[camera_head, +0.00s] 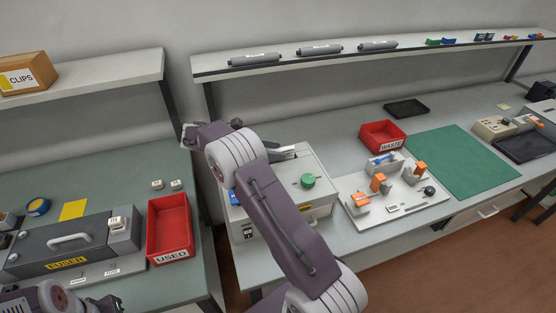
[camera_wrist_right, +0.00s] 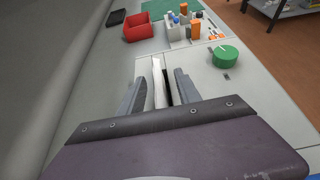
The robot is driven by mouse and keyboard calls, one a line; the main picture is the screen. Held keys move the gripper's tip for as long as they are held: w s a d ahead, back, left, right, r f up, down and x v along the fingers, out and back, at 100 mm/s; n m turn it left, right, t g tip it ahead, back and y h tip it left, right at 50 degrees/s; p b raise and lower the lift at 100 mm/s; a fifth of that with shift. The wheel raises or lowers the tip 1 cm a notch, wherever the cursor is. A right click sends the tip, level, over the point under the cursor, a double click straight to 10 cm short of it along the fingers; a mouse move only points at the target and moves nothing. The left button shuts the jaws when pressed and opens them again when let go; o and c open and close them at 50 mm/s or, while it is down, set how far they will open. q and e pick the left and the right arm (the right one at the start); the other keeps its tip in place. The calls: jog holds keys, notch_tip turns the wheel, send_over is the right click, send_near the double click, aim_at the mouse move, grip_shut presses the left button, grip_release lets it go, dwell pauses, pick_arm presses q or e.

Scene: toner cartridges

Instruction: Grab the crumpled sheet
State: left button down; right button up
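My right arm crosses the front of a light grey machine with a green knob (camera_head: 308,181). My right gripper (camera_head: 283,152) is at the machine's back top edge, partly behind my arm. In the right wrist view, its two grey fingers (camera_wrist_right: 158,92) stand apart. A thin white upright piece (camera_wrist_right: 157,75), perhaps the crumpled sheet, shows between them, with a dark gap to its right. I see no clear grip on it, and its lower part is hidden. My left gripper (camera_head: 106,303) is at the bottom left edge, mostly cut off.
A red WASTE bin (camera_head: 383,134) and a green mat (camera_head: 462,160) lie to the right, behind a white tray of orange-handled parts (camera_head: 398,196). On the left bench are a red USED bin (camera_head: 168,226) and a grey FUSER unit (camera_head: 65,246). A shelf (camera_head: 350,56) with grey cartridges runs above.

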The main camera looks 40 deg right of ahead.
aim_at(288, 147)
jog(key=x, duration=0.4)
jog(key=shift+d, duration=0.35)
jog(key=shift+d+f, duration=0.25)
jog(key=shift+d, duration=0.1)
grip_shut()
jog(key=shift+r, duration=0.55)
notch_tip(288, 147, up, 3)
jog(key=shift+r, duration=0.1)
jog(key=s+d+r, duration=0.6)
jog(key=s, duration=0.3)
jog(key=shift+s+d+r, duration=0.25)
jog(key=shift+s+r, duration=0.1)
jog(key=shift+r, duration=0.05)
